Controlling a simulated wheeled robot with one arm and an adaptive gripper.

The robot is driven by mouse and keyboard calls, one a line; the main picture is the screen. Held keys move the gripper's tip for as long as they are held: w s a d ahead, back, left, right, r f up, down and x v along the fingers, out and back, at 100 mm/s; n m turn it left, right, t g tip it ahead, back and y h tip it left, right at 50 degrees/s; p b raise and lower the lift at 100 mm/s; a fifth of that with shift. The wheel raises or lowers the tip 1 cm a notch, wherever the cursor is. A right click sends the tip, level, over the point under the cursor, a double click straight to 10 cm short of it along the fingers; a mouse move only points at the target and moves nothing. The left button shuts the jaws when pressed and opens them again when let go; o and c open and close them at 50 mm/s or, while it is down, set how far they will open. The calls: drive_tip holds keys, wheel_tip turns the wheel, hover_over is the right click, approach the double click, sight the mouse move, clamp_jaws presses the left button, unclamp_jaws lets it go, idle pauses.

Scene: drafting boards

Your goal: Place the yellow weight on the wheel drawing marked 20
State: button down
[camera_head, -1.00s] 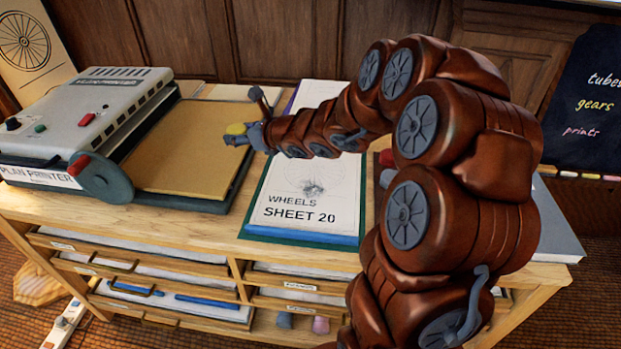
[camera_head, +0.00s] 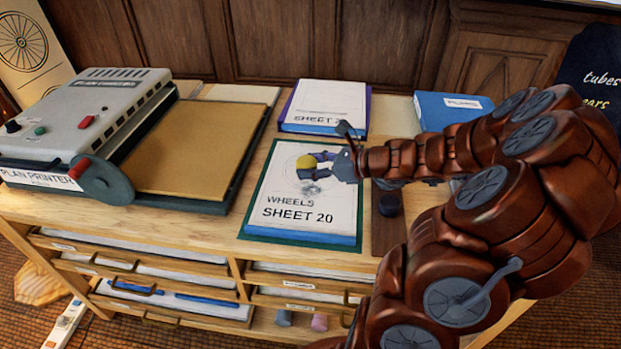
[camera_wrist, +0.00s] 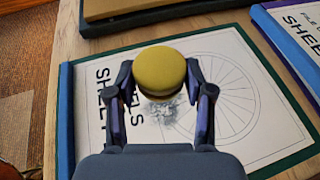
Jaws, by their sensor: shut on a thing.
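The yellow weight (camera_head: 306,162) is a round, domed piece held between the fingertips of my gripper (camera_head: 322,168). In the wrist view the weight (camera_wrist: 159,75) sits between the two dark fingers of my gripper (camera_wrist: 160,88), which are shut on it. The wheel drawing marked SHEET 20 (camera_head: 297,214) lies on the cabinet top. The weight appears over this sheet; the gap below it is hard to judge. In the wrist view the drawing (camera_wrist: 240,140) shows a spoked wheel and a dark smudge, partly hidden by the weight and fingers.
Another sheet pad (camera_head: 325,105) lies behind, marked SHEET 2 with its last digit hidden. A blue book (camera_head: 450,108) is at the back right. The plan printer (camera_head: 85,120) and a tan board (camera_head: 195,150) stand left. A dark knob (camera_head: 390,204) is right of the drawing.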

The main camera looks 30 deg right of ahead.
sight(325, 200)
drive_tip(key=s, duration=0.2)
drive_tip(key=s+d+f, duration=0.1)
drive_tip(key=s, duration=0.1)
drive_tip(key=shift+d+f, duration=0.1)
drive_tip(key=w+d, duration=0.2)
drive_tip(key=w, duration=0.2)
drive_tip(key=w+d+f+p, duration=0.1)
drive_tip(key=w+d, duration=0.2)
drive_tip(key=w, duration=0.2)
drive_tip(key=w+d, duration=0.2)
drive_tip(key=w, duration=0.2)
drive_tip(key=shift+w+d+f, duration=0.25)
drive_tip(key=shift+w+d, duration=0.15)
drive_tip(key=shift+f, duration=1.8)
drive_tip(key=shift+f, duration=0.1)
drive_tip(key=shift+c, duration=2.2)
unclamp_jaws()
drive_tip(key=shift+f, duration=0.1)
